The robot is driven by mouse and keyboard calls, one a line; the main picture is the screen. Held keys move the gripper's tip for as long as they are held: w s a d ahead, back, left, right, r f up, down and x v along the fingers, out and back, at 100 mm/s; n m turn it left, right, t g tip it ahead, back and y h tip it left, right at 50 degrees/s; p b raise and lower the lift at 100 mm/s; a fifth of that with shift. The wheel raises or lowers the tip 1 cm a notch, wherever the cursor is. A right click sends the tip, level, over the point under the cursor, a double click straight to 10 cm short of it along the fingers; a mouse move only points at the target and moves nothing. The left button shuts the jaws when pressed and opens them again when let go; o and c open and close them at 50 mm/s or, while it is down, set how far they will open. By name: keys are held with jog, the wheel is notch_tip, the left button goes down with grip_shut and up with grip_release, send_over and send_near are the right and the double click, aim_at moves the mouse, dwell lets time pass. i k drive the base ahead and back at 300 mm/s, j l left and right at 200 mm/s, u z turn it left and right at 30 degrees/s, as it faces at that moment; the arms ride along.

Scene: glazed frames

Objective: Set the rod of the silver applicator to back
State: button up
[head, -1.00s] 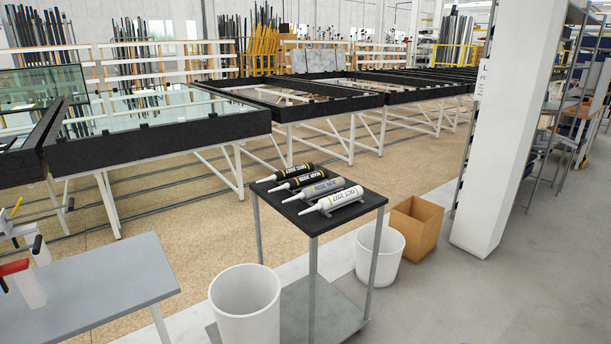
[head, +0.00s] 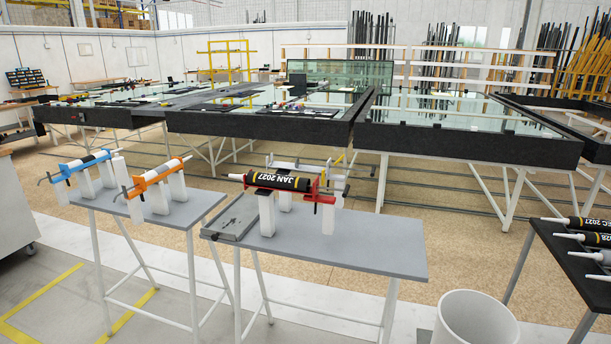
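A silver-grey applicator (head: 292,164) appears to rest on supports behind the red one on the grey bench (head: 385,247). It is small and partly hidden, so I cannot tell how its rod is set. The red applicator (head: 322,198) in front holds a black cartridge (head: 280,181) marked JAN 2027. On the left bench, a blue applicator (head: 62,173) and an orange applicator (head: 150,178) lie on white supports, each with a white cartridge. My gripper is not in view.
A black-topped stand (head: 570,262) with several cartridges is cut off at the right edge. A white bin (head: 475,320) stands at bottom right. A grey cabinet (head: 14,220) is at the left. Glazing tables (head: 270,128) stand behind. Bare floor (head: 170,310) shows at bottom left.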

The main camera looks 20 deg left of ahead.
aim_at(297, 162)
jog(key=u, duration=0.6)
jog(key=i+l+z, duration=0.15)
jog(key=i, duration=0.35)
jog(key=i+l+z, duration=0.15)
jog(key=i, duration=0.35)
